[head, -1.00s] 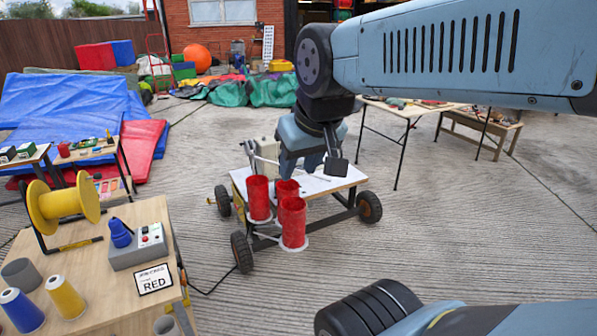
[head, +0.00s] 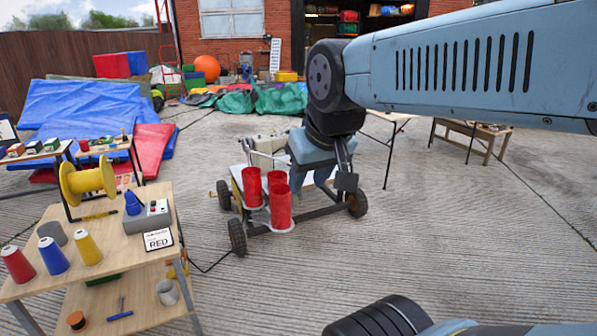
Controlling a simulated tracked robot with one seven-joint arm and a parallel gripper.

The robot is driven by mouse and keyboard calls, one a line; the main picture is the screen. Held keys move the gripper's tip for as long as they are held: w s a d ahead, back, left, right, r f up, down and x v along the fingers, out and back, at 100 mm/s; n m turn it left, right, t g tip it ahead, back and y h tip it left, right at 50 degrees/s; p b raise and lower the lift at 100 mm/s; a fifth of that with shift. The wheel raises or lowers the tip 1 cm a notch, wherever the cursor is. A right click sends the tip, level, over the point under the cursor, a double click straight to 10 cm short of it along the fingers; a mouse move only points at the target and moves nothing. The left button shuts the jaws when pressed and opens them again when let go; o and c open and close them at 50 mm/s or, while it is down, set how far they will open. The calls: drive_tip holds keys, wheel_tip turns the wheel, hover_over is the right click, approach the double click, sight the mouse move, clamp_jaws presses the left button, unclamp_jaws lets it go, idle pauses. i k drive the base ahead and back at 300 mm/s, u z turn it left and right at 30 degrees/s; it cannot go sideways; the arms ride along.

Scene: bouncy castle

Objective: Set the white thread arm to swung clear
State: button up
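A wheeled cart (head: 316,214) with a pale top stands in the middle of the head view. It carries a cream machine (head: 268,143) at its back and red cylinders (head: 281,205) at its near left. A thin white rod (head: 262,156), which looks like the white thread arm, shows small in front of the machine; its exact angle is hard to read. My gripper (head: 340,172) hangs low over the right part of the cart, right of the rod and apart from it. My wrist hides part of the cart top and the fingertips are unclear.
Trestle tables stand behind. Concrete at right is open.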

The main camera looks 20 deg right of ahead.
sight(248, 150)
drive_tip(key=u, duration=0.1)
drive_tip(key=k, duration=0.2)
drive_tip(key=z, duration=0.7)
drive_tip(key=i, duration=2.2)
drive_tip(key=u, duration=0.55)
